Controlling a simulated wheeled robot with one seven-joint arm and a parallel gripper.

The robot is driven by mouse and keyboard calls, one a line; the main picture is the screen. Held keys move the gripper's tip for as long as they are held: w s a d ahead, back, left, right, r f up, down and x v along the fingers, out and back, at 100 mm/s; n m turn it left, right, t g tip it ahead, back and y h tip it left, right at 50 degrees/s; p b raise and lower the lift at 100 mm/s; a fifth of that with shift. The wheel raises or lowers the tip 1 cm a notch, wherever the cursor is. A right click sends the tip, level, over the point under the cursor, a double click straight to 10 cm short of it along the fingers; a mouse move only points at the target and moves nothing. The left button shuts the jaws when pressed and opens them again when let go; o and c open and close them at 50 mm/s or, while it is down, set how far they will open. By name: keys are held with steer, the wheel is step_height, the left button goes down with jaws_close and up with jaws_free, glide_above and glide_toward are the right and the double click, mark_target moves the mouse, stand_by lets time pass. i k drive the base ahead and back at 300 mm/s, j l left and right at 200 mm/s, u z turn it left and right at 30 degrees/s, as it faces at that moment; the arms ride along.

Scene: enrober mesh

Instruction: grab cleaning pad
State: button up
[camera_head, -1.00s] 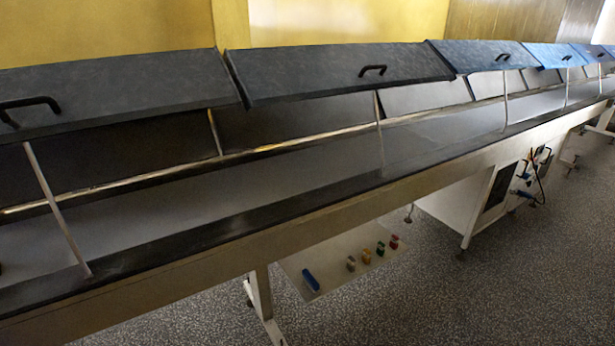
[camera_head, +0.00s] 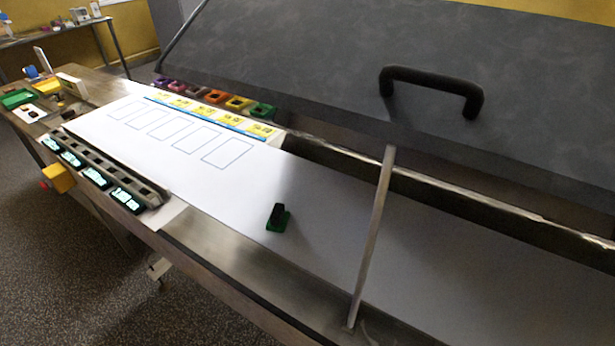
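I cannot single out a cleaning pad for certain in this view. A small green piece with a dark top (camera_head: 278,219) lies alone on the white belt surface (camera_head: 330,240), near the middle of the picture. I cannot tell whether it is a pad. Small green, white and yellow items, among them a green tray (camera_head: 18,98), sit at the far left end of the line, too small to make out. My gripper is not in view.
A dark raised lid (camera_head: 310,50) with a black handle (camera_head: 430,82) hangs over the belt, with a thin metal strut (camera_head: 372,240) below. Several coloured bins (camera_head: 214,97) line the back edge. A rail with lit displays (camera_head: 95,178) runs along the front. Floor is open at lower left.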

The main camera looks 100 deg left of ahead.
mark_target(278, 219)
steer(key=u, duration=2.35)
steer(key=z, duration=0.35)
steer(key=k+j+z, duration=0.2)
steer(key=j, duration=0.15)
steer(key=j+z, duration=0.25)
steer(key=k+j+z, duration=0.2)
steer(key=j, duration=0.2)
steer(key=k+j, duration=0.15)
steer(key=j, duration=0.2)
steer(key=k+j+z, duration=0.1)
steer(key=j, duration=0.25)
steer(key=k+j, duration=0.2)
steer(key=j, duration=0.15)
steer(key=k+j, duration=0.2)
steer(key=i+j, duration=0.15)
steer(key=i, duration=0.35)
steer(key=i+l+z, duration=0.05)
